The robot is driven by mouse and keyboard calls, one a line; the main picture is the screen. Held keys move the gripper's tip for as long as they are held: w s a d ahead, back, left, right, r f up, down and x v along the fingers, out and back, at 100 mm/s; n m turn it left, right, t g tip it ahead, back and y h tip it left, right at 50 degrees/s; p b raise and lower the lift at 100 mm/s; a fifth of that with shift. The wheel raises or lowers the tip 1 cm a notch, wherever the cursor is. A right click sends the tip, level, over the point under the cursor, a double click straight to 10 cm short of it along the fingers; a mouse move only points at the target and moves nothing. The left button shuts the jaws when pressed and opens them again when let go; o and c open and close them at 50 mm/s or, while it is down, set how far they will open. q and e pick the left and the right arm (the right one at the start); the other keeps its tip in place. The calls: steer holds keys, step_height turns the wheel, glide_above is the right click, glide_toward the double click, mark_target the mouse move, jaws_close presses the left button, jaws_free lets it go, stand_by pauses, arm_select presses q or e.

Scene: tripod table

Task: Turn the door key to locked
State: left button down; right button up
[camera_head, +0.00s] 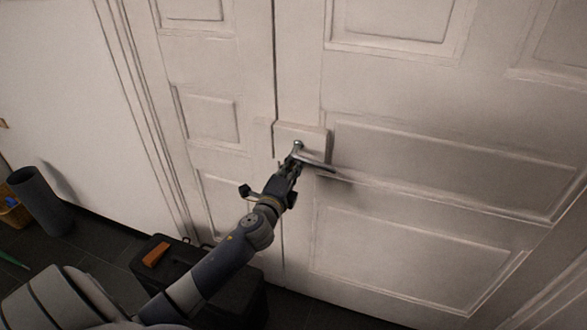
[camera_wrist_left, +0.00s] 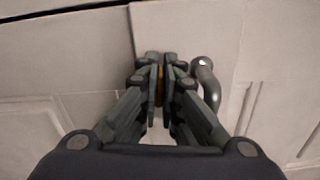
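The white door (camera_head: 400,215) has a pale lock plate (camera_head: 314,135) beside the seam, with a metal lever handle (camera_head: 318,163) on it. My left gripper (camera_head: 293,162) is at the plate, just left of and below the lever's pivot. In the left wrist view, its two fingers (camera_wrist_left: 163,68) are close together, with a thin brass-coloured strip of the key (camera_wrist_left: 159,88) between them. The fingers hide most of the key and the keyhole, so I cannot tell the key's angle. The lever handle (camera_wrist_left: 208,84) is right beside the fingers. My right gripper is not in view.
A black toolbox (camera_head: 235,300) with an orange item (camera_head: 156,254) on its lid stands on the dark floor below my left arm. A dark grey cylinder (camera_head: 40,200) and a wooden crate (camera_head: 14,216) are at the far left. The door face to the right is clear.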

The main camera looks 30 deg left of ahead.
arm_select(q)
steer(key=shift+a+n, duration=0.15)
steer(key=shift+n, duration=0.65)
steer(key=c, duration=1.8)
jaws_free()
steer(key=shift+s, duration=0.1)
steer(key=shift+s, duration=0.15)
steer(key=v, duration=1.1)
steer(key=shift+s, duration=0.3)
steer(key=shift+f, duration=0.15)
